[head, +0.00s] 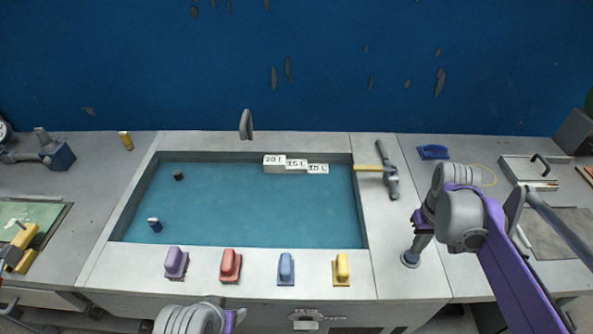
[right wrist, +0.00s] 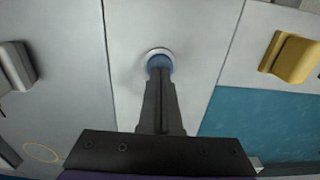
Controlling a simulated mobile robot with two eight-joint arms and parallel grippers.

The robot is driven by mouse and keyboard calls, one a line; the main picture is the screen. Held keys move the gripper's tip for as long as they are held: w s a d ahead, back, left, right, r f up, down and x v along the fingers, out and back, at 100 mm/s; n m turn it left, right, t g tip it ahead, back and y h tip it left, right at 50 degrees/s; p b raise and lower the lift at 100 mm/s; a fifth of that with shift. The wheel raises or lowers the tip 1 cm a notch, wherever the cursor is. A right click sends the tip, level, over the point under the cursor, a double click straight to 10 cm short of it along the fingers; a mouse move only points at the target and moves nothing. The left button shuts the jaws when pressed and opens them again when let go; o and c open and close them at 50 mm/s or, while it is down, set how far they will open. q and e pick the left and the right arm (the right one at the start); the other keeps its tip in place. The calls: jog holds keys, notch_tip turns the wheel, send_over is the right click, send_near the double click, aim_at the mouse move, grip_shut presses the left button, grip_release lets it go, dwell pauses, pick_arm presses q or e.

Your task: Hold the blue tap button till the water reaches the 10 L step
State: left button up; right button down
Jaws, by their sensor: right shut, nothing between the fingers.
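My right gripper (head: 411,257) is shut and empty, pointing down at a round button in a pale ring right of the basin. In the right wrist view the shut fingertips (right wrist: 159,72) are over the blue tap button (right wrist: 160,57) and seem to touch it, covering part of it. The water (head: 240,205) fills the basin up to about the lower edge of the 10 L step (head: 318,169). The 15 L step (head: 296,164) and 20 L step (head: 274,160) stand higher. No stream shows below the grey spout (head: 246,125). My left gripper is not in view.
Purple (head: 175,262), red (head: 230,265), blue (head: 286,268) and yellow (head: 341,269) blocks line the front ledge. A hammer (head: 388,172) lies right of the basin, near a blue brush-like object (head: 433,152). Two small cylinders are in the water.

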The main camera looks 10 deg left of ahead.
jog(key=shift+f, duration=0.15)
jog(key=shift+f+b, duration=0.55)
jog(key=shift+f, duration=0.25)
jog(key=shift+r, duration=0.1)
dwell(1.1)
notch_tip(320, 180, up, 7)
jog(key=p, duration=0.5)
dwell(0.4)
